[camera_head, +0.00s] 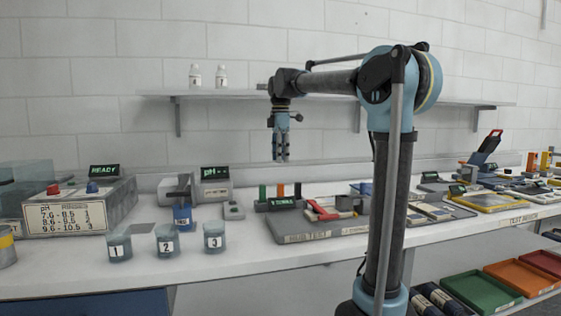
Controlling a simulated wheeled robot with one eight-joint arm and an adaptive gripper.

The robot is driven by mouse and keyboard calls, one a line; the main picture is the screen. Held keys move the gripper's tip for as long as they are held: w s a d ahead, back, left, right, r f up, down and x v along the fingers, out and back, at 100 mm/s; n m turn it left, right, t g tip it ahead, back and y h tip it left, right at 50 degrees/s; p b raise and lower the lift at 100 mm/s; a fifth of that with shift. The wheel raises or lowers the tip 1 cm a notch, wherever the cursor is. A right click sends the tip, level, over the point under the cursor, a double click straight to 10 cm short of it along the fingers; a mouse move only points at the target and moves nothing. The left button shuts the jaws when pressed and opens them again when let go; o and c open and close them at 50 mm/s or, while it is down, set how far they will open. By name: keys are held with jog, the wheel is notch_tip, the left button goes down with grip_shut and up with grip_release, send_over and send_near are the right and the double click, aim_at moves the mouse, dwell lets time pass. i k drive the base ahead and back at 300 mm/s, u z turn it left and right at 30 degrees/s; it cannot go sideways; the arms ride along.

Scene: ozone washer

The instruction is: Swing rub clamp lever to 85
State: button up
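A grey slab station (290,238) with a pale front label, which seems to read RUB TEST, sits on the bench in the middle. A red lever-like part (316,208) lies low on its top, beside a pale block. This looks like the rub clamp lever, but its angle is too small to read. My gripper (281,158) hangs fingers-down in the air, above and behind the station, left of the red part and apart from it. Nothing shows in the gripper. Its fingers look close together, but whether they are open or shut is unclear.
Numbered cups 1 (118,247), 2 (167,242) and 3 (214,238) stand at the front left. A box marked READY (80,210) is farther left. Upright colored pieces (281,190) stand behind the station. My arm column hides part of the bench right of it.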

aim_at(317, 208)
jog(key=k, duration=1)
